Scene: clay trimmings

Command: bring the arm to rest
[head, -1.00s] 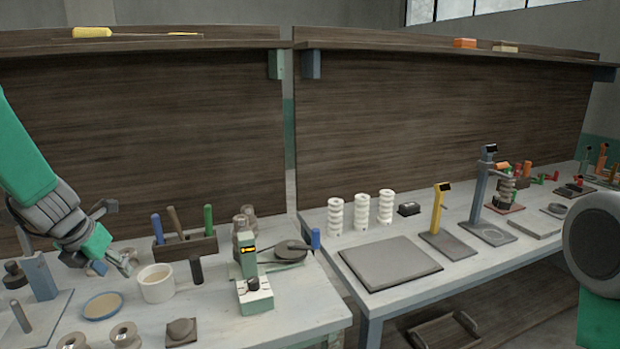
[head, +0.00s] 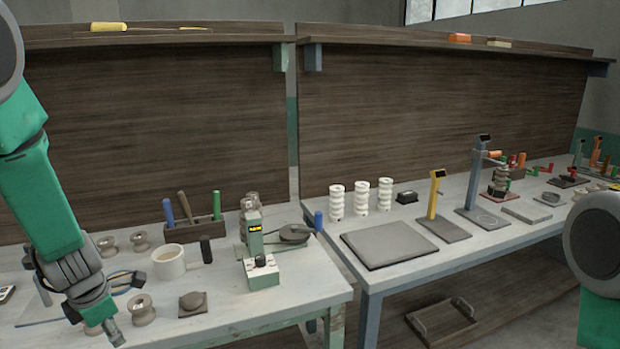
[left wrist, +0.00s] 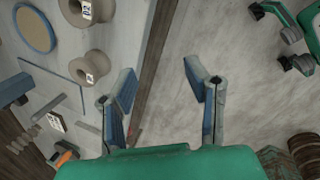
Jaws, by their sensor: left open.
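My left arm comes in from the left in the head view, and its gripper (head: 126,309) hangs low near the front edge of the left table (head: 235,312). In the left wrist view the two fingers of this gripper (left wrist: 162,88) stand apart with nothing between them. The table's front edge passes beneath the gap, with the floor (left wrist: 245,95) to the right of it. A brown spool (head: 142,311) stands close beside the gripper in the head view. My right gripper is out of sight.
A cream cup (head: 169,263), a tool box (head: 204,230) with several handles, a green device (head: 260,270) and a small brown block (head: 192,303) stand right of the gripper. A blue-rimmed disc (left wrist: 36,29) lies on the table.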

